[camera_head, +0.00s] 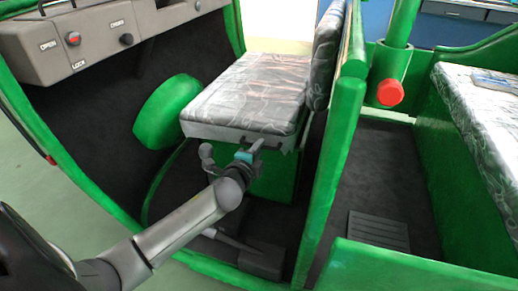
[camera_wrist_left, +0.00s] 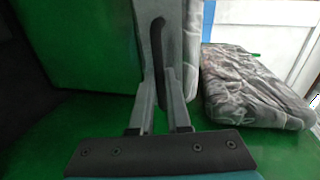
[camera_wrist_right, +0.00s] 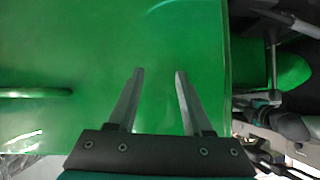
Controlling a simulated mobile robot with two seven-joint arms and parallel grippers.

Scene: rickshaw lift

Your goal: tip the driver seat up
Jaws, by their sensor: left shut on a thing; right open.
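The driver seat (camera_head: 250,95) is a grey patterned cushion on a light grey base, lying roughly flat in the head view. My left gripper (camera_head: 262,150) is at the front edge of the seat. In the left wrist view my left gripper (camera_wrist_left: 160,112) is shut on a dark seat handle (camera_wrist_left: 160,50) fixed to the grey seat base (camera_wrist_left: 173,48). My right gripper (camera_wrist_right: 155,75) shows only in its own wrist view. It is open and empty in front of a green panel (camera_wrist_right: 100,50).
The seat backrest (camera_head: 326,55) and a green post (camera_head: 332,180) stand at the seat's right. A dashboard (camera_head: 80,45) with knobs is at upper left, and a green wheel cover (camera_head: 167,111) is left of the seat. The rear bench (camera_head: 480,120) is at far right.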

